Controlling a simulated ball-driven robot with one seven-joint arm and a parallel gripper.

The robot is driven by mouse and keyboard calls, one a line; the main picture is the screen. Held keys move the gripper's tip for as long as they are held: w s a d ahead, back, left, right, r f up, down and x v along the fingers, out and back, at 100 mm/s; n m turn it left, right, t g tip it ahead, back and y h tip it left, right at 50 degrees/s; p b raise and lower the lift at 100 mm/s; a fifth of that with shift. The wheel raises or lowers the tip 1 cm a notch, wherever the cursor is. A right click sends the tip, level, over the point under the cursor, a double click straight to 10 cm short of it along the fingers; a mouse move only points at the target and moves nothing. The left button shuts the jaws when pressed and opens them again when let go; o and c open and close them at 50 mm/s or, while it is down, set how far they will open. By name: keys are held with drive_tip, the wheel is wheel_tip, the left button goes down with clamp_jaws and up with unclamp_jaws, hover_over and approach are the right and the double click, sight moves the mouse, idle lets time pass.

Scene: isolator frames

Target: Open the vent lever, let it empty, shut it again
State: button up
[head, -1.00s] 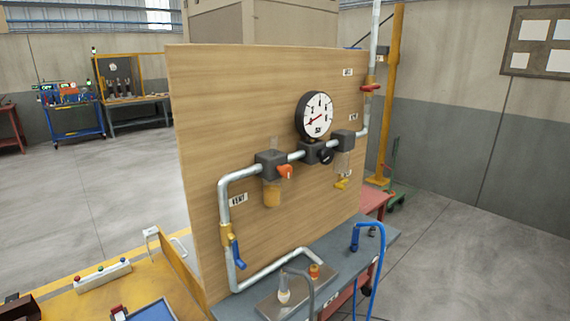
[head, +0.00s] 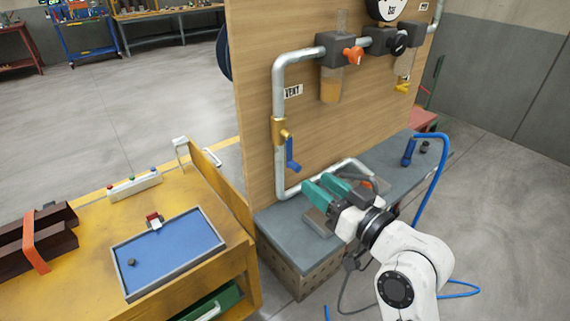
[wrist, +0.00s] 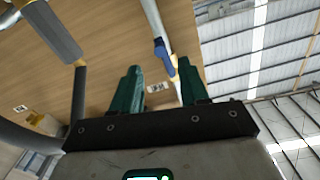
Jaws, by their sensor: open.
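The vent valve is a brass body (head: 280,130) on the vertical pipe at the left of the wooden panel, under a VENT label (head: 293,91). Its blue lever (head: 292,155) hangs down alongside the pipe. My gripper (head: 318,184) has teal fingers, open and empty, below and to the right of the lever and apart from it. In the wrist view the blue lever (wrist: 162,48) shows beyond the gap between the open fingers (wrist: 160,80). The gauge (head: 390,8) is cut off at the top, so its needle cannot be read.
An orange knob (head: 352,54), a bowl with amber contents (head: 331,88) and a black knob (head: 398,45) sit along the upper pipe. A blue hose (head: 440,170) arches at the right. A yellow bench (head: 90,275) with a blue tray (head: 185,245) stands left. The bent lower pipe lies near my gripper.

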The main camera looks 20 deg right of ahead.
sight(292, 163)
drive_tip(key=p+x, duration=0.1)
drive_tip(key=x, duration=0.9)
drive_tip(key=shift+f, duration=0.1)
clamp_jaws()
idle(0.3)
